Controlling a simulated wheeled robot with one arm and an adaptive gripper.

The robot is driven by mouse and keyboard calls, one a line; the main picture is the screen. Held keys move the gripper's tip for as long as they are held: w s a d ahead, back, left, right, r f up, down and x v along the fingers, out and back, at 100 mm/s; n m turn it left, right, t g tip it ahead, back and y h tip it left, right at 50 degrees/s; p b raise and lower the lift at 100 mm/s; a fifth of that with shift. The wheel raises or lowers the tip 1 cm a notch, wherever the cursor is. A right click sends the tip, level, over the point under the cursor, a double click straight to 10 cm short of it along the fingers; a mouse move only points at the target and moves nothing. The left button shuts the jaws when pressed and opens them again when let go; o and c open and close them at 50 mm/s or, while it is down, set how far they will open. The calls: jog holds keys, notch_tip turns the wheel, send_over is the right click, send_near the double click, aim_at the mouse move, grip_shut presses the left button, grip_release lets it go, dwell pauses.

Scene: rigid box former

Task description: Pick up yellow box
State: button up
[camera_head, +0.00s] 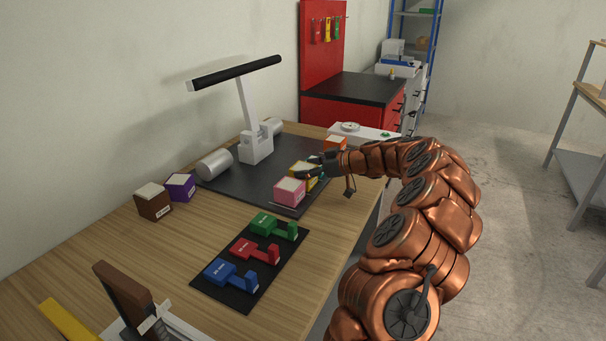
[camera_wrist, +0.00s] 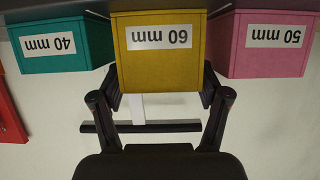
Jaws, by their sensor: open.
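The yellow box (camera_head: 312,183) stands on the black mat on the table, behind the pink box, and is partly hidden by my gripper (camera_head: 316,163). In the wrist view, which is upside down, the yellow box (camera_wrist: 160,62) fills the upper middle and its label reads 60 mm. My gripper (camera_wrist: 160,88) is open, with a finger toward each side of the yellow box. The fingertips are partly hidden at the box's sides, and I cannot tell whether they touch it.
The pink box (camera_wrist: 265,45) and the teal box (camera_wrist: 62,45) stand close on either side of the yellow one. An orange box (camera_head: 336,142) is farther back. Purple (camera_head: 180,187) and brown (camera_head: 152,206) boxes are at left. A lamp-like white stand (camera_head: 256,146) rises behind.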

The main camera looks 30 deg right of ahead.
jog(key=shift+x, duration=0.85)
jog(key=c, duration=0.9)
